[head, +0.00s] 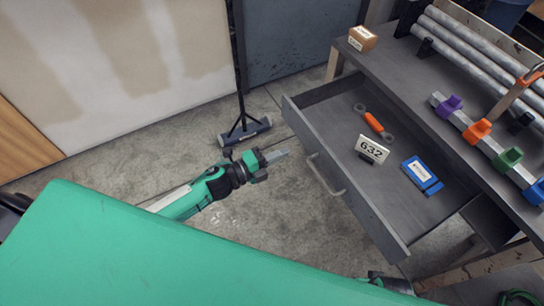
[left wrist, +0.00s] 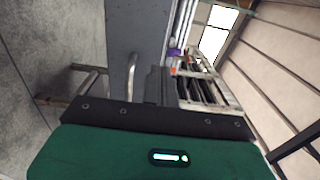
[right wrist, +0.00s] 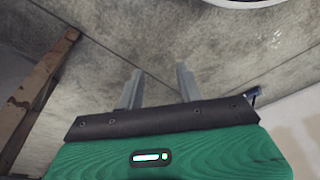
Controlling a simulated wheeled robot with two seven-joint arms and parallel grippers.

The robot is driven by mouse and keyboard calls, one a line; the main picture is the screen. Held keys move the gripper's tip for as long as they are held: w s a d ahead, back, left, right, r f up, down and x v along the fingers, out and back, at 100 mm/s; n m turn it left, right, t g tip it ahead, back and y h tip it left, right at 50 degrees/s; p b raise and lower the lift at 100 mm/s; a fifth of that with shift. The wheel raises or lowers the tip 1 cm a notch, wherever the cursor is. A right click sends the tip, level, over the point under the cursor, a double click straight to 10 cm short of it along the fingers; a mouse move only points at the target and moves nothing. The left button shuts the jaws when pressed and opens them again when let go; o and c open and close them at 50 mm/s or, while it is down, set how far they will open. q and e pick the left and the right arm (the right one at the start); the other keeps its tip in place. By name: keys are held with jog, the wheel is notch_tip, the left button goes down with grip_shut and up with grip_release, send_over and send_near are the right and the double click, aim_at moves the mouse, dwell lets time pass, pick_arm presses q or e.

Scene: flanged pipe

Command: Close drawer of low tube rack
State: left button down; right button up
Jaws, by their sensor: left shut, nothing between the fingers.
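The low tube rack (head: 400,75) stands at the right of the head view, a dark grey top carrying several metal tubes (head: 470,40). Its drawer (head: 375,210) is pulled well out, with a bar handle (head: 325,178) on the front panel. The handle also shows in the left wrist view (left wrist: 131,75). My left gripper (head: 284,154) is shut and empty, to the left of the drawer front and apart from the handle. In the right wrist view, my right gripper (right wrist: 160,82) has its fingers apart, with bare floor beyond; its fingertips are not visible in the head view.
The drawer holds an orange-handled tool (head: 373,121), a white "632" sign (head: 371,149) and a blue packet (head: 422,175). A small box (head: 362,38) and coloured clamps (head: 477,129) sit on the rack top.

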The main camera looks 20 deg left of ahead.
aim_at(315, 139)
pick_arm(q)
jog(key=x, duration=0.9)
pick_arm(e)
jog(key=shift+s+f, duration=0.15)
jog(key=shift+f, duration=0.4)
pick_arm(q)
jog(key=shift+w, duration=0.1)
